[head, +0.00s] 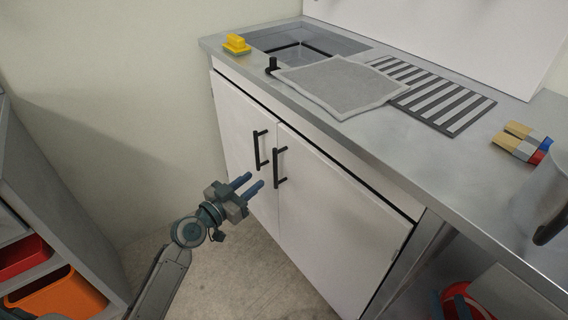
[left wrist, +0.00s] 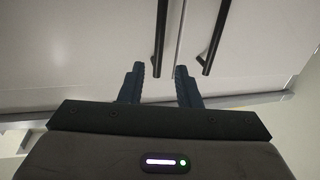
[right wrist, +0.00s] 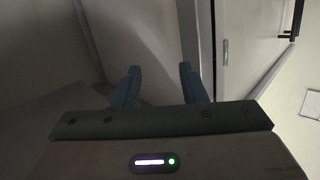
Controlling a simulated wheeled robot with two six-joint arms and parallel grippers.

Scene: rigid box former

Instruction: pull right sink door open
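The right sink door (head: 325,220) is shut flush with the left door (head: 235,125). Its black upright bar handle (head: 280,168) is beside the left door's handle (head: 261,150). My left gripper (head: 256,181) is open and empty, its fingers pointing at the right door's handle but apart from it. In the left wrist view, which looks upside down, that handle (left wrist: 160,38) lines up between the open fingers (left wrist: 160,78); the other handle (left wrist: 214,38) is right of them. My right gripper (head: 453,305) is low at the right, open and empty in its wrist view (right wrist: 158,78).
The steel counter (head: 430,150) holds a sink (head: 300,45), a yellow sponge (head: 236,43), a grey cloth (head: 340,85) and a striped mat (head: 445,103). A shelf with red (head: 22,254) and orange (head: 60,295) bins stands left. Floor is clear before the doors.

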